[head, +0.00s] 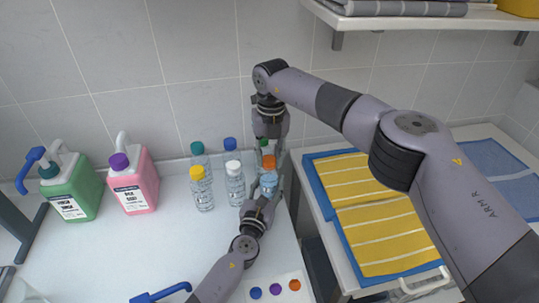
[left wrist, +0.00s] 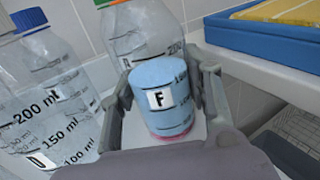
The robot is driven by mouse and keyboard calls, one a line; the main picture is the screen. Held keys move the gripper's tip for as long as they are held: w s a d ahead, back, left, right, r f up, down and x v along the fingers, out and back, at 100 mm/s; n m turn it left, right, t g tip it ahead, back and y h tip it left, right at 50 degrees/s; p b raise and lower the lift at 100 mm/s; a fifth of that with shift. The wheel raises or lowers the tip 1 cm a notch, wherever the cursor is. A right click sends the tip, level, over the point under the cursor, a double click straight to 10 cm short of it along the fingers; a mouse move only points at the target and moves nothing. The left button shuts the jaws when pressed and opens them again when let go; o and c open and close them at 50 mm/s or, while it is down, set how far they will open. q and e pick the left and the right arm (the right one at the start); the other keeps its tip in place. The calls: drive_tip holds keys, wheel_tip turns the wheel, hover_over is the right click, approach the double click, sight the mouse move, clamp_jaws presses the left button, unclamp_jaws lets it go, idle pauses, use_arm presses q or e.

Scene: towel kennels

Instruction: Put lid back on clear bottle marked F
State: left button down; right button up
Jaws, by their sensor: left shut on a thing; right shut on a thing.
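A light-blue cylinder marked F (left wrist: 160,98) with ml marks stands between the fingers of my left gripper (left wrist: 168,105) in the left wrist view. My left gripper is shut on it. In the head view its light-blue top (head: 268,181) shows at the left gripper's tips. I cannot tell whether that top is a separate lid. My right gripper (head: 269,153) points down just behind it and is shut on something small.
Clear bottles with yellow (head: 197,173), white (head: 233,167), green (head: 197,148) and blue (head: 230,144) caps stand close on the left. A pink jug (head: 134,185) and a green jug (head: 73,190) stand farther left. Blue trays with yellow towels (head: 370,225) lie right, beyond a gap.

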drive_tip(key=m, duration=1.4)
drive_tip(key=shift+a+m, duration=0.1)
drive_tip(key=shift+m, duration=0.3)
drive_tip(key=m, duration=0.6)
drive_tip(key=shift+w, duration=0.1)
drive_tip(key=m, duration=0.4)
drive_tip(key=shift+m, duration=0.3)
drive_tip(key=m, duration=0.3)
drive_tip(key=o, duration=0.7)
drive_tip(key=shift+h, duration=0.3)
